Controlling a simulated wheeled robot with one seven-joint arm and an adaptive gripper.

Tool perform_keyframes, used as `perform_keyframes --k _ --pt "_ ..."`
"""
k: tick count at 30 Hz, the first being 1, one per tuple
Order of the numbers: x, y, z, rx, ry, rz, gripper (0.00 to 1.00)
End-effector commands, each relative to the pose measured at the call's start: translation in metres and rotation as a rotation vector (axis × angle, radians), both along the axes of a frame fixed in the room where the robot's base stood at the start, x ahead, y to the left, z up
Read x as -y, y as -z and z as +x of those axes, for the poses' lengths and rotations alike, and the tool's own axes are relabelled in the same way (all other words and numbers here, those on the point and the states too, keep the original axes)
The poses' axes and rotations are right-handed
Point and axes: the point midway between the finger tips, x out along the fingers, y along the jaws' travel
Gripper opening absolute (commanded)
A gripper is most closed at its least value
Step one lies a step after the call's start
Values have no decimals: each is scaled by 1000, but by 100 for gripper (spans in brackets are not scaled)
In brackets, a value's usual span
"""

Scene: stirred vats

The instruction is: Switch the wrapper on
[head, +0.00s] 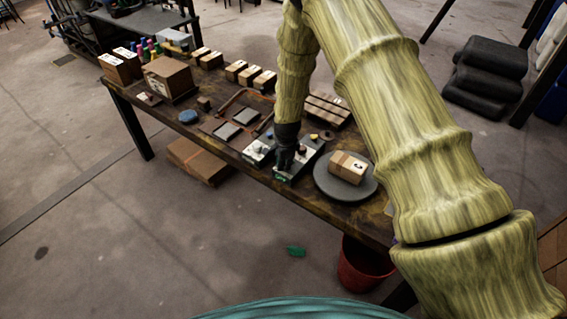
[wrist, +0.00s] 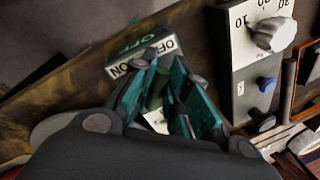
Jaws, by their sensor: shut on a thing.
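My gripper (head: 286,157) points down at a dark control box (head: 298,168) on the workbench. In the wrist view its teal fingers (wrist: 164,65) are closed around a green piece (wrist: 155,92), which looks like the switch's handle and is mostly hidden between them. A pale label plate (wrist: 118,70) with OFF and ON lettering stands just beyond the fingertips. The switch's exact position cannot be told. Right of the box is a round grey turntable (head: 325,186), likely part of the wrapper, with a taped brown carton (head: 347,167) on it.
A white panel (wrist: 245,70) with a numbered dial (wrist: 272,34) and a blue button (wrist: 266,84) sits close beside my gripper. Several cartons and a tray with frames crowd the bench (head: 230,160). A red bucket (head: 362,265) stands on the floor below.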

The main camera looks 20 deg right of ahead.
Motion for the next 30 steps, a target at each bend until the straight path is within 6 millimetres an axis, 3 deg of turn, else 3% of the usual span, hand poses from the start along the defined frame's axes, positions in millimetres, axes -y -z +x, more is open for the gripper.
perform_keyframes --k 30 --pt "8 -1 -9 8 -912 -1 0"
